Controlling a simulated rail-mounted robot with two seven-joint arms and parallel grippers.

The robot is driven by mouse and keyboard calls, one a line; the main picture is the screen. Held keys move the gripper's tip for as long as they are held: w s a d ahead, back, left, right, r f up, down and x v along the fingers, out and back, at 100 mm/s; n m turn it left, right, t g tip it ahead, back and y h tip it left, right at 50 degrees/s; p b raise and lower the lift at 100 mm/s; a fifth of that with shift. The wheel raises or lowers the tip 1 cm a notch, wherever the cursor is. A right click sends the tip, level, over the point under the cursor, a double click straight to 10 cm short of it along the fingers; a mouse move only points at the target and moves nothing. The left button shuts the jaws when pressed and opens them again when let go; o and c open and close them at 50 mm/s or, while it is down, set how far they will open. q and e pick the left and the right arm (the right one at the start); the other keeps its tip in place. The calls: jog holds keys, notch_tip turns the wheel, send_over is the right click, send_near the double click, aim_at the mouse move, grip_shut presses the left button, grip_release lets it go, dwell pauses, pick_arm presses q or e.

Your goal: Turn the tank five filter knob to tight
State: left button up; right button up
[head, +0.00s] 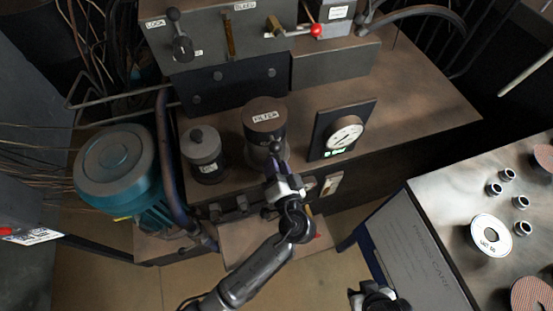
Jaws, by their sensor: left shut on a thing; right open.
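The filter (264,115) is a dark round canister with a white FILTER label, standing on the brown tank top. A small dark knob (277,147) shows at its front, just beyond my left fingertips. My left gripper (278,164) is shut on it, reaching up from the bottom of the head view. The fingers and wrist hide part of the knob and the canister's lower front, and I cannot read its setting. My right gripper (374,297) is open at the bottom edge, well away from the filter and partly cut off.
A dark capped cylinder (203,155) stands left of the filter, and a round gauge (344,135) stands to its right. A teal motor (116,165) is at left. A lever with a red knob (316,31) is behind. A bench with a labelled disc (489,235) is at right.

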pick_arm(q)
jog(key=shift+m+p, duration=2.65)
jog(key=shift+m, duration=0.85)
jog(key=o, duration=0.9)
jog(key=shift+p+v, duration=0.7)
jog(key=shift+v, duration=6.25)
jog(key=shift+a, duration=0.1)
